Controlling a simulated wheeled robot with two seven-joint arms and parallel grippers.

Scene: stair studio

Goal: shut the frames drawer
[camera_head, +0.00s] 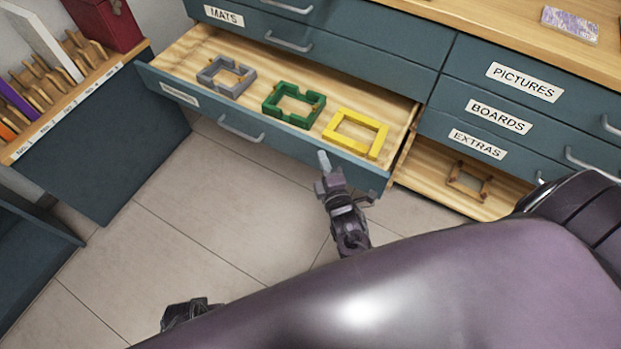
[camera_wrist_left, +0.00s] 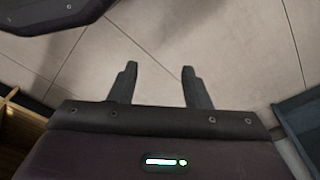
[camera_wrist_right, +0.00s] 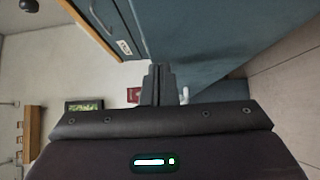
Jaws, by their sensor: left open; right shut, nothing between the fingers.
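The frames drawer (camera_head: 300,146) is pulled out from the blue-grey cabinet in the head view. Its wooden inside holds a grey frame (camera_head: 208,75), a green frame (camera_head: 277,113) and a yellow frame (camera_head: 380,140). Its front has a pale label and a metal handle (camera_head: 240,130). My right gripper (camera_head: 323,158) is shut and empty, close by the drawer front, right of the handle; I cannot tell whether it touches. Its closed fingers show in the right wrist view (camera_wrist_right: 158,70) before a blue-grey surface. My left gripper (camera_wrist_left: 158,82) is open and empty above floor tiles.
Below the EXTRAS front, a wooden space (camera_head: 425,177) with a brown frame (camera_head: 468,180) lies open. The MATS drawer front (camera_head: 330,55) is above the frames drawer. A slotted rack (camera_head: 65,108) stands at left. Tiled floor (camera_head: 190,210) is clear before the drawer.

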